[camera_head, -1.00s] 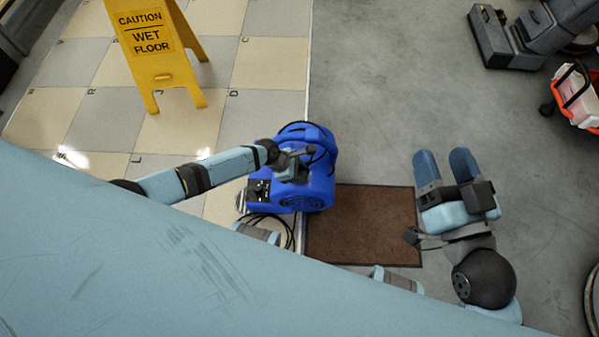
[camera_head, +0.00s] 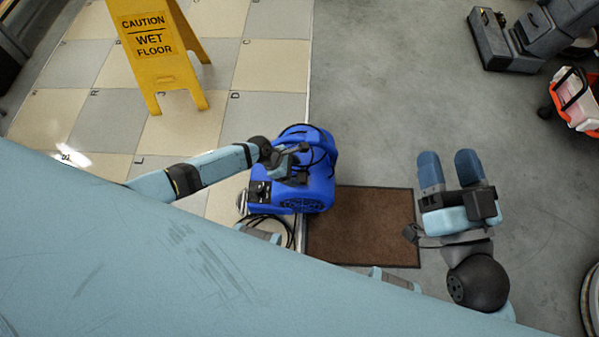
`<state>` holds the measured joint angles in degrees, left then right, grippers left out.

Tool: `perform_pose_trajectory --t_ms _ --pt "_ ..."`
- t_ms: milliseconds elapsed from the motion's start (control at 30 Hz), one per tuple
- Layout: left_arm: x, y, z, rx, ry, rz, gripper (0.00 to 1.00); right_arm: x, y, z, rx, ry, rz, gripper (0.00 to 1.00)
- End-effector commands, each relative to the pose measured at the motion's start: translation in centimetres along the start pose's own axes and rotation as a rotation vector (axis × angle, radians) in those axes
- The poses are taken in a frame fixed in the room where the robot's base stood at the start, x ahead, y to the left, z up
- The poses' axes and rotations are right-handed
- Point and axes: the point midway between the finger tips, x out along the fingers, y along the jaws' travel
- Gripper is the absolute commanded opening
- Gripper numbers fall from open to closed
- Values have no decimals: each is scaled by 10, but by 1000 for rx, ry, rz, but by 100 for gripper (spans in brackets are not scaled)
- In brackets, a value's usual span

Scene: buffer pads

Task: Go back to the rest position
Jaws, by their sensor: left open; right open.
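My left gripper (camera_head: 303,160) is over the top of the blue blower (camera_head: 318,188), at the end of the arm that comes in from the left. Its fingers are small and partly lost against the blower, and I cannot tell whether they touch it. My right gripper (camera_head: 450,170) is at the right, above the grey floor just right of the brown mat. Its two blue fingers point up the picture, spread apart with nothing between them.
A brown mat (camera_head: 362,228) lies beside the blower. A black cable (camera_head: 277,222) coils at the blower's lower left. A yellow wet floor sign (camera_head: 155,68) stands on the tiles. A dark machine (camera_head: 508,45) and an orange-rimmed bucket (camera_head: 576,98) are at upper right. Upper middle floor is clear.

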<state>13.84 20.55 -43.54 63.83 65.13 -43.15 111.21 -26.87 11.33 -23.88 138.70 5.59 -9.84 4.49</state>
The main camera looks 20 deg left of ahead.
Motion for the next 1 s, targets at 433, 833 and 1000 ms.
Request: perform_pose_trajectory --t_ms 433,833,1000 --pt "-92 0 1 -1 0 0 72 -25 34 58 -50 -354 135 60" --pt "-100 -1 0 -1 0 -1 72 -30 39 67 -55 -396 149 60" --pt "-100 0 0 -1 1 -1 72 -30 38 67 -54 -395 148 60"
